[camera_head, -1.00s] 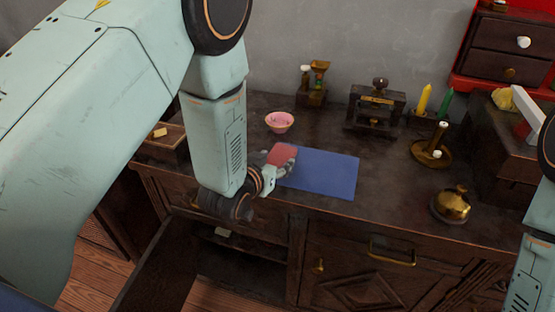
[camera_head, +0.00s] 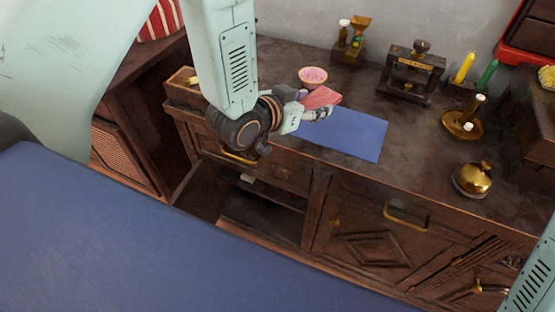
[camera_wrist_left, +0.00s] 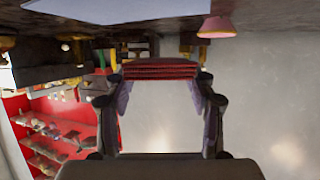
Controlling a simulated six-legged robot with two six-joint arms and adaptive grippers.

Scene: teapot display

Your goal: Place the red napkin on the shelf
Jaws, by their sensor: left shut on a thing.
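The red napkin (camera_head: 322,97) is folded and held in my left gripper (camera_head: 318,108), just above or at the left end of the blue mat on the cabinet top. The pink bowl is close behind it. In the left wrist view the folded layers of the napkin (camera_wrist_left: 160,69) lie between the two fingers (camera_wrist_left: 160,95), which are shut on it. An open compartment with an inner shelf (camera_head: 268,190) shows in the cabinet front below. A red shelf unit (camera_wrist_left: 60,140) with several small items is at the left of the wrist view. My right gripper is outside the views.
The pink bowl (camera_head: 313,77), a brass-topped grinder (camera_head: 354,38), a dark press (camera_head: 412,70), candles (camera_head: 465,67), a candle holder (camera_head: 465,120) and a brass bell (camera_head: 473,180) stand on the cabinet. The blue mat (camera_head: 355,137) is bare. A small wooden box (camera_head: 183,85) sits at the left end.

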